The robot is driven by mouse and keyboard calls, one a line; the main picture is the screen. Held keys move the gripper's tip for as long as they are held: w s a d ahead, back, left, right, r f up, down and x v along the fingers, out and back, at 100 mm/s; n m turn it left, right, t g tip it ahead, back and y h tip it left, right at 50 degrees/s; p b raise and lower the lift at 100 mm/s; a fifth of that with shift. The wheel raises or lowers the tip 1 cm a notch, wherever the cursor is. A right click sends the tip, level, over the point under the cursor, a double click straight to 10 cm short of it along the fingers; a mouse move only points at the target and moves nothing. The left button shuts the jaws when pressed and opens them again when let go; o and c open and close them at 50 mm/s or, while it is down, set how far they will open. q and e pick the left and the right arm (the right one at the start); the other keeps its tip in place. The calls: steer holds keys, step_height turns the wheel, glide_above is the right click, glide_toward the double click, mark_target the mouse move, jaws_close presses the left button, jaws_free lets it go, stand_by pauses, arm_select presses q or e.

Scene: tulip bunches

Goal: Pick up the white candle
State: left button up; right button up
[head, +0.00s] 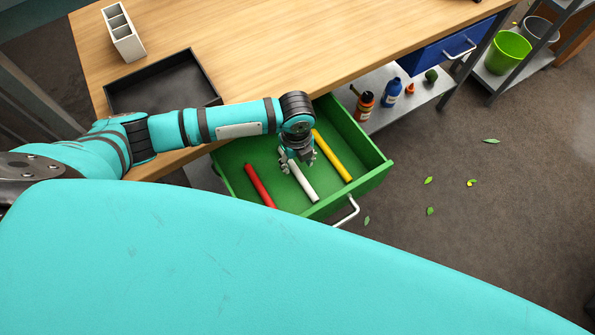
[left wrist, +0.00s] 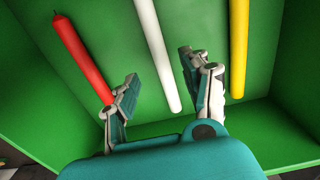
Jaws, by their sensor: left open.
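The white candle (head: 302,181) lies in the open green drawer (head: 374,172), between the red candle (head: 260,186) and the yellow candle (head: 333,156). My left gripper (head: 297,163) is over the drawer, at the far end of the white candle, and hides that end in the head view. In the left wrist view the gripper (left wrist: 158,82) is open, with one finger on each side of the white candle (left wrist: 152,40). The red candle (left wrist: 80,55) is left of the fingers and the yellow candle (left wrist: 238,45) is right of them. My right gripper is not in view.
The drawer's walls surround the candles, and its handle (head: 347,212) is at the front. A black tray (head: 205,77) and a white divided holder (head: 135,47) stand on the wooden table (head: 290,50). Bottles (head: 391,92) stand on a shelf at the right.

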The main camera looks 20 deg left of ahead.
mark_target(297, 171)
arm_select(q)
steer(key=shift+d+f, duration=0.15)
steer(key=shift+f, duration=2.55)
jaws_close()
